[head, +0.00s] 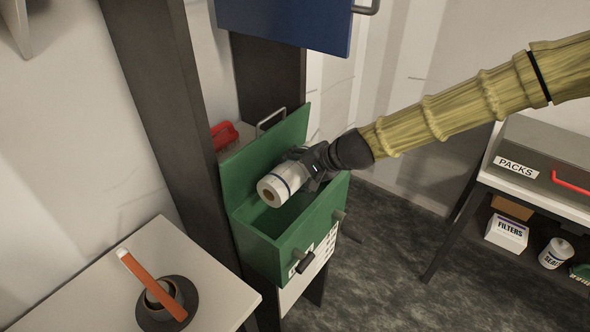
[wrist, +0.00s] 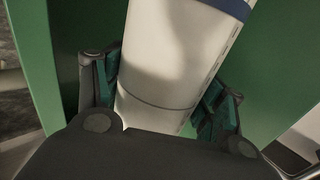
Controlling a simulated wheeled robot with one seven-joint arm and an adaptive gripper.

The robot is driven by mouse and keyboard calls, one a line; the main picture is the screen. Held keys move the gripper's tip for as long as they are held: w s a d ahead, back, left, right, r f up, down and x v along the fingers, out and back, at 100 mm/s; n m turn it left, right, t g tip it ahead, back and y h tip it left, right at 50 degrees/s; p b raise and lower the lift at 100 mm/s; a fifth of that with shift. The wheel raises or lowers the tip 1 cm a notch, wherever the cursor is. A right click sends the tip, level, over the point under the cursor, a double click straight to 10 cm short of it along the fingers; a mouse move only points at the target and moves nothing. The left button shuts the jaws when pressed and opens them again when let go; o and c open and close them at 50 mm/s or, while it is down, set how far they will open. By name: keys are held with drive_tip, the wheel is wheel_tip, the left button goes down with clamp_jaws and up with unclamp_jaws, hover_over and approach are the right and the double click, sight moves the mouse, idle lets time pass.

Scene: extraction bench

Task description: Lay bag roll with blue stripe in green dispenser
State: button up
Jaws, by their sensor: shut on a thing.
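The white bag roll with a blue stripe (head: 281,184) is in my gripper (head: 305,172), which is shut on it. In the head view the roll lies tilted over the opening of the green dispenser (head: 283,248), with its brown core end facing the lower left. In the wrist view the roll (wrist: 180,60) runs between my two fingers (wrist: 160,95), with the blue stripe at the top edge. Green dispenser walls (wrist: 270,85) show on both sides of it. I cannot tell whether the roll touches the dispenser.
A dark post (head: 160,90) stands left of the dispenser. A blue cabinet (head: 285,22) hangs above. A light table (head: 215,278) with an orange-handled tool in a dark round holder (head: 160,300) is at lower left.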

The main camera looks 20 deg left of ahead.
drive_tip(key=shift+s, duration=0.4)
drive_tip(key=shift+w+f, duration=0.1)
drive_tip(key=shift+w, duration=0.1)
drive_tip(key=o, duration=1.3)
drive_tip(key=shift+s, duration=0.15)
drive_tip(key=shift+r+p, duration=3.45)
drive_tip(key=shift+r, duration=1.6)
